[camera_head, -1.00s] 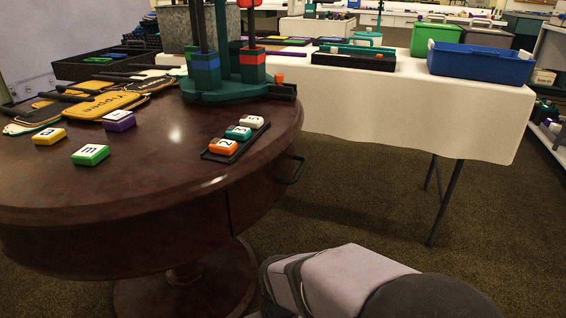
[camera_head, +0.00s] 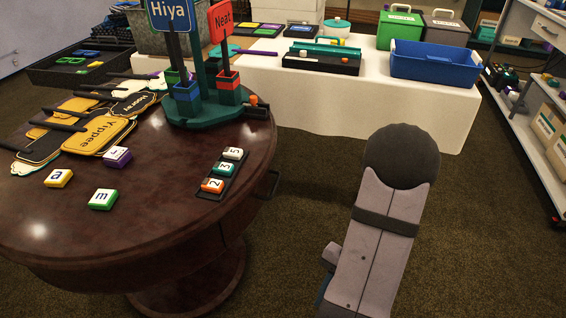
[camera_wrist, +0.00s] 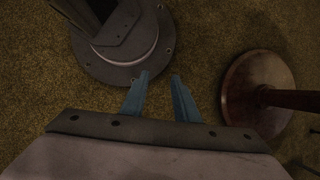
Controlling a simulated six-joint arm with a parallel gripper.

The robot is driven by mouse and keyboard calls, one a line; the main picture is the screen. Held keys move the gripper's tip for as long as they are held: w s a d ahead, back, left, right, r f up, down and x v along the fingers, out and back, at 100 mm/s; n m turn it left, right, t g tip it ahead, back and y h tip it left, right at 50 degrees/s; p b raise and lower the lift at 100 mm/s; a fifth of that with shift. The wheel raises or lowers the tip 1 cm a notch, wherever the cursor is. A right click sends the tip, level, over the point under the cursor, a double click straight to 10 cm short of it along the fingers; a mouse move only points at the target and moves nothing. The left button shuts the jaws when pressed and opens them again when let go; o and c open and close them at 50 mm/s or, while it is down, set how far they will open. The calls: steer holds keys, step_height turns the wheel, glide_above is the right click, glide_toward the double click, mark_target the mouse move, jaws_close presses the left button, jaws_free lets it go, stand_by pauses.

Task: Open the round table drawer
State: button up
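The round table (camera_head: 110,225) is dark, glossy wood and stands at the left in the head view. Its drawer (camera_head: 250,207) is in the curved side at the table's right and looks shut. A dark handle (camera_head: 274,184) sticks out from the drawer front. My gripper (camera_wrist: 159,80) shows in the wrist view with two blue fingers apart and nothing between them. It points down over the carpet, left of the table's round foot (camera_wrist: 240,95). In the head view my arm is right of the table, apart from the handle, and hides most of the gripper.
A rack (camera_head: 234,183) of numbered blocks and loose letter blocks lie on the tabletop, with paddle signs and a green sign stand (camera_head: 205,113). A white-covered table (camera_head: 340,100) holds a blue bin (camera_head: 432,66) behind.

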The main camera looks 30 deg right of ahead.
steer(key=w+d+r+m+t+y+p, duration=0.1)
steer(key=w+d+r+t+y, duration=0.2)
steer(key=w, duration=0.5)
steer(key=w+d+r+m+t+y+p, duration=0.1)
steer(key=w+d+r+m+t, duration=0.15)
steer(key=w+r+t, duration=0.35)
steer(key=w+d+r+n+t+y, duration=0.1)
steer(key=w+r+n+t+y, duration=0.1)
steer(key=w+r+n, duration=0.5)
step_height(320, 180, up, 3)
steer(key=shift+w+d+f+t, duration=0.15)
steer(key=shift+w+t, duration=0.1)
steer(key=shift+t, duration=0.55)
steer(key=x, duration=0.7)
steer(key=shift+b, duration=0.3)
steer(key=shift+w, duration=0.1)
steer(key=shift+c, duration=0.4)
jaws_close()
